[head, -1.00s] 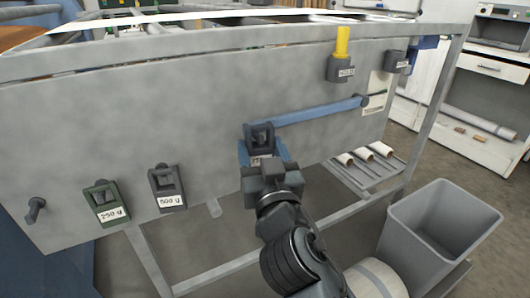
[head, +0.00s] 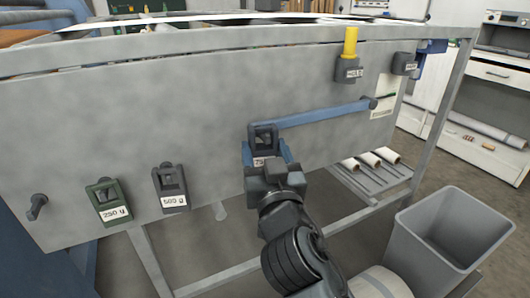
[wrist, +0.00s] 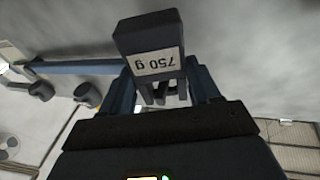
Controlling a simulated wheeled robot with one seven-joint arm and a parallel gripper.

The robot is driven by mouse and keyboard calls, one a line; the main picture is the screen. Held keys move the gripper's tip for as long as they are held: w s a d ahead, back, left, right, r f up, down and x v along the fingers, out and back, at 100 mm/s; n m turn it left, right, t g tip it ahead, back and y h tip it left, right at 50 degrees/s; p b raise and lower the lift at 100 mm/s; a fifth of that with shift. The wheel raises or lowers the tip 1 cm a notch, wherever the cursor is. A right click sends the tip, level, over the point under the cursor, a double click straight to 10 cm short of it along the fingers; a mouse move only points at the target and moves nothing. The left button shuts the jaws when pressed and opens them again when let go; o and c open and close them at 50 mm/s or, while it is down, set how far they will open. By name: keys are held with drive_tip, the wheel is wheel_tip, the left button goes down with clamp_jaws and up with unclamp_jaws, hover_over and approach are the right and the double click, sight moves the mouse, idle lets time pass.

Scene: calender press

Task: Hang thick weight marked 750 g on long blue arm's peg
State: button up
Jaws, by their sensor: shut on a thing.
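The dark grey weight (head: 263,137), its label partly hidden in the head view, is between the blue fingers of my gripper (head: 266,154). In the wrist view the weight (wrist: 148,36) shows its "750 g" label upside down, and my gripper (wrist: 163,88) is shut on it. The long blue arm (head: 325,115) runs along the grey panel from a pivot at right to the weight at its left end. It also shows in the wrist view (wrist: 80,68). The peg is hidden behind the weight; I cannot tell whether the weight is on it.
A green 250 g weight (head: 107,200) and a grey 500 g weight (head: 170,188) hang at the panel's lower left, beside a bare peg (head: 37,205). A dark block with a yellow top (head: 349,58) is at upper right. A grey bin (head: 440,235) stands at lower right.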

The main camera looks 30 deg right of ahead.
drive_tip(key=shift+r, duration=0.1)
drive_tip(key=o, duration=1.6)
drive_tip(key=shift+f, duration=0.2)
drive_tip(key=shift+s, duration=0.1)
